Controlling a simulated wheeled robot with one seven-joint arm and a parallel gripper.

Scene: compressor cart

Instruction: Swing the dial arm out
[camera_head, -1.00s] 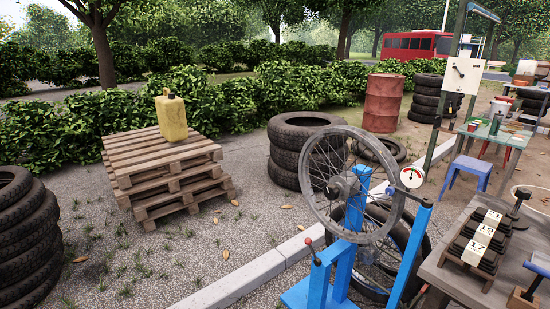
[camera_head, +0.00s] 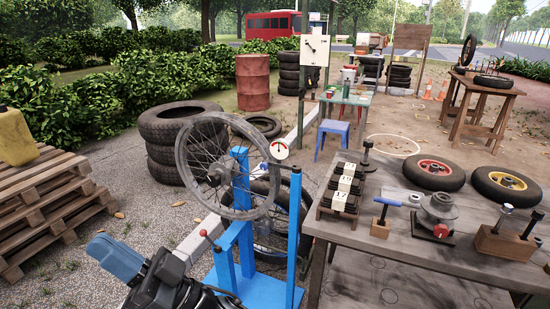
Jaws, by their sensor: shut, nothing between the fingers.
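A round white dial (camera_head: 279,149) with red marking sits at the head of a blue wheel stand (camera_head: 240,200), right beside the rim of a spoked wheel (camera_head: 213,160). The wheel is mounted upright on the stand. A blue post (camera_head: 294,235) rises below and to the right of the dial. The dial's own arm is too small to make out clearly. A red-knobbed lever (camera_head: 210,240) stands at the stand's left side. Blue and black parts of my arm show at the bottom left, apart from the dial. My gripper's fingers cannot be made out.
A wooden workbench (camera_head: 400,245) to the right carries numbered weights (camera_head: 343,188), small wheels and tools. A tyre stack (camera_head: 170,135) stands behind the stand, and pallets (camera_head: 38,200) stand to the left. Paving left of the stand is open.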

